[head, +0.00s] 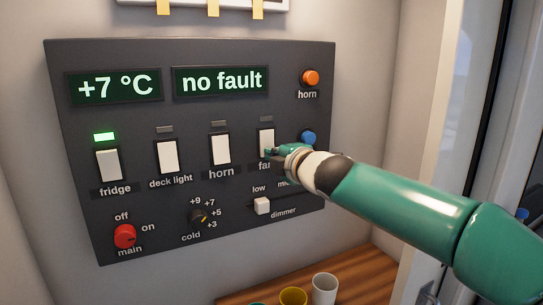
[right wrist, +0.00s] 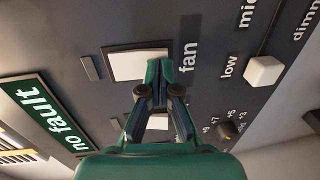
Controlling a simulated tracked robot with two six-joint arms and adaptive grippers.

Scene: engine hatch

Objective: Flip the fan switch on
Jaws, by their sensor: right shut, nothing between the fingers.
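The fan switch (head: 266,141) is a white rocker on the dark wall panel (head: 240,104), with its label partly hidden by my right gripper. The small lamp above it is dark. My right gripper (head: 270,153) is shut and empty, with its tips at the lower part of the fan switch. In the right wrist view the shut fingertips (right wrist: 159,65) overlap the edge of the white fan switch (right wrist: 138,64), beside the word "fan". I cannot tell whether they press on it. My left gripper is not in view.
The deck light switch (head: 168,156) and horn switch (head: 220,149) have dark lamps; the fridge switch (head: 107,164) has a lit green lamp. A blue button (head: 308,138) is close right of my gripper. The dimmer slider (head: 262,205) is below. Cups (head: 324,289) stand on the wooden counter.

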